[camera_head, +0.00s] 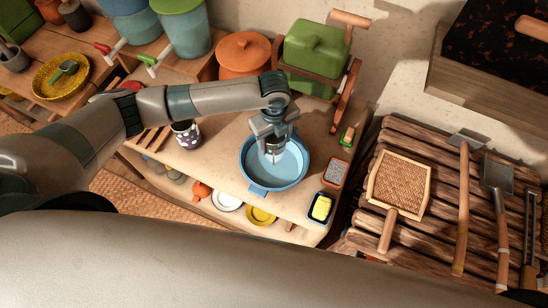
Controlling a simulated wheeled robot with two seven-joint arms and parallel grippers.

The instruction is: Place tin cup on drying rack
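A dark cup with white spots (187,134) stands on the counter, left of the blue basin; it may be the tin cup, but I cannot tell its material. A slatted wooden rack (150,138) lies left of this cup, partly hidden by my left arm. It looks like the drying rack. My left gripper (273,155) points down over the blue basin (252,172), right of the cup and apart from it. Something dark shows around its fingers, and I cannot tell whether they hold anything. My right gripper is not in view.
An orange lidded pot (243,55) and a green box on a wooden stand (318,45) are behind the basin. A yellow sponge in a dark dish (321,207) sits near the front right edge. Plates (227,200) lie on a lower shelf. A slatted wooden table (420,245) stands right.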

